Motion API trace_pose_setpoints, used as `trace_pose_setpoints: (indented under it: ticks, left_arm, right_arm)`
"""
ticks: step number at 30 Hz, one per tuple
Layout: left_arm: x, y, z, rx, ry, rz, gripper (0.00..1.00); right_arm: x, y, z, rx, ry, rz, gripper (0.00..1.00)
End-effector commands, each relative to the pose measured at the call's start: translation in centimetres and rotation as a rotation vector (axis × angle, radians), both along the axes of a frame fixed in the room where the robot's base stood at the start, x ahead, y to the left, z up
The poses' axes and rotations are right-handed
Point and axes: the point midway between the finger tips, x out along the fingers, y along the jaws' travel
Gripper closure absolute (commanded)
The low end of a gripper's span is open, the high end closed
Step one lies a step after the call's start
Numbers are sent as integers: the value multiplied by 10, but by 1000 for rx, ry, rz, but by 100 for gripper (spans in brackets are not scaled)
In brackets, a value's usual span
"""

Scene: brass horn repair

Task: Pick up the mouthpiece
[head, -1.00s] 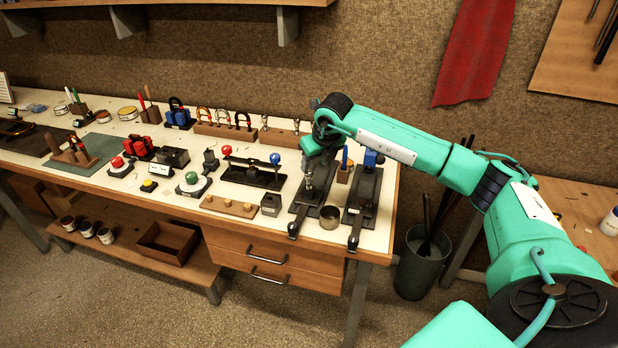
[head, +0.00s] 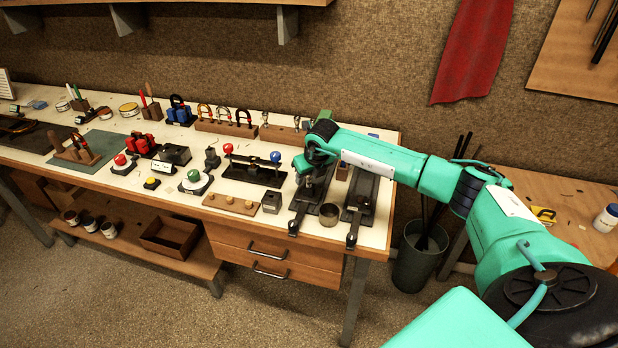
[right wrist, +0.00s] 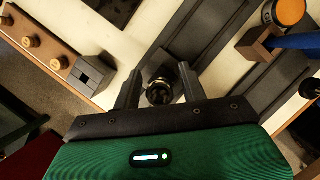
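A small round metal piece, dark with a shiny rim, sits between my right gripper's fingers in the right wrist view; it looks like the mouthpiece (right wrist: 160,91). My right gripper (right wrist: 158,78) is open, with a finger on each side of it and a gap visible at each finger. In the head view the right gripper (head: 311,188) points down over a dark bar-shaped fixture (head: 296,217) at the bench's right end. There the wrist and gripper hide the mouthpiece. My left gripper is not in view.
A second dark fixture (head: 356,213) and a metal cup (head: 330,214) stand close to the right gripper. A small dark block (head: 271,202) and a wooden strip with brass pegs (head: 216,200) are to the left. A wooden block with a blue tool shows in the wrist view (right wrist: 258,45).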

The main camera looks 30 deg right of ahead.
Motion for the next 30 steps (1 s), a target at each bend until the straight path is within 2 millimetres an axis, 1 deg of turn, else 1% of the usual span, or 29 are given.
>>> trace_pose_setpoints:
  ticks: [1,3,6,17,20,23,25,26,30]
  left_arm:
    - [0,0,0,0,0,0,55]
    - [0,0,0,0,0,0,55]
    - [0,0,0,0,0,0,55]
    - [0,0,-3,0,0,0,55]
    - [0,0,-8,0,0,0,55]
    - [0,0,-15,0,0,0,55]
    - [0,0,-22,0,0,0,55]
    - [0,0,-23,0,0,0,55]
    - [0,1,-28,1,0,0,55]
  right_arm:
    - [0,0,0,0,0,0,68]
    - [0,0,0,0,0,0,82]
    - [0,0,1,0,0,0,100]
    - [1,0,4,0,-2,-1,100]
    - [1,-1,11,0,-3,-1,100]
    - [1,-1,22,1,-4,-1,100]
    - [1,-1,33,0,-6,0,100]
    - [-2,-1,35,-1,-3,1,100]
    - [-25,0,33,-2,0,1,100]
